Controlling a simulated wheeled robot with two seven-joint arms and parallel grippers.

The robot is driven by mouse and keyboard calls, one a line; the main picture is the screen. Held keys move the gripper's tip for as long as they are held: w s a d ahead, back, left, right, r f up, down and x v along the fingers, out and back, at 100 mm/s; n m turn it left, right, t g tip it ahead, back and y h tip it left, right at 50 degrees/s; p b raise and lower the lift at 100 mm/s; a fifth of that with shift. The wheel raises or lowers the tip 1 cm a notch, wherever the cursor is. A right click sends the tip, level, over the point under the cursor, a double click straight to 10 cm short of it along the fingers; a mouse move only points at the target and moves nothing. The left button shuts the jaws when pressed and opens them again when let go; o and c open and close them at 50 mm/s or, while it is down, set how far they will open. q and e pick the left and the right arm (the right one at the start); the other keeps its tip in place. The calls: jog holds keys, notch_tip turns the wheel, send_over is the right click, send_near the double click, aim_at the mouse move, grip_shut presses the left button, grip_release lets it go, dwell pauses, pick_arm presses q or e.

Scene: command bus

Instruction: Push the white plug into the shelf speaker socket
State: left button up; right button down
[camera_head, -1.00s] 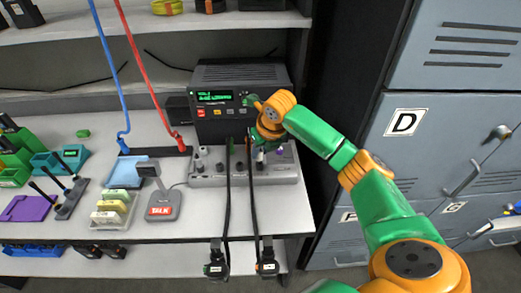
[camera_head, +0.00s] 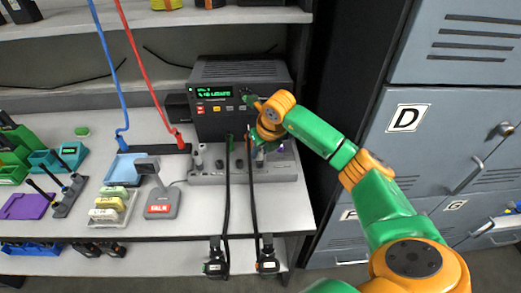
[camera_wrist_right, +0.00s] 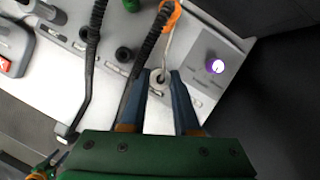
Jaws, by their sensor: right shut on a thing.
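My right gripper (camera_head: 262,146) reaches from the right to the grey socket panel at the foot of the radio. In the right wrist view my right gripper (camera_wrist_right: 166,86) has its two blue-grey fingers closed around the white plug (camera_wrist_right: 158,77). A thin white cord runs up from the plug. The plug is at the panel's face, but I cannot tell how deep it sits, and the fingers hide its socket. The grey socket panel (camera_head: 205,179) also shows in the wrist view (camera_wrist_right: 226,88), with a purple knob right of the plug.
A black radio (camera_head: 213,124) stands behind the panel. Two black cables (camera_head: 226,205) hang over the shelf's front edge; one passes close left of the fingers. A grey talk microphone (camera_head: 160,202) stands left. Dark cabinet and lockers (camera_head: 460,65) bound the right side.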

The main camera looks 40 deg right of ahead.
jog(key=shift+f+b, duration=0.35)
jog(key=shift+f, duration=0.15)
dwell(0.6)
jog(key=c, duration=0.6)
grip_release()
jog(key=shift+o, duration=0.2)
notch_tip(320, 180, up, 8)
jog(key=p, duration=0.7)
jog(key=shift+r, duration=0.15)
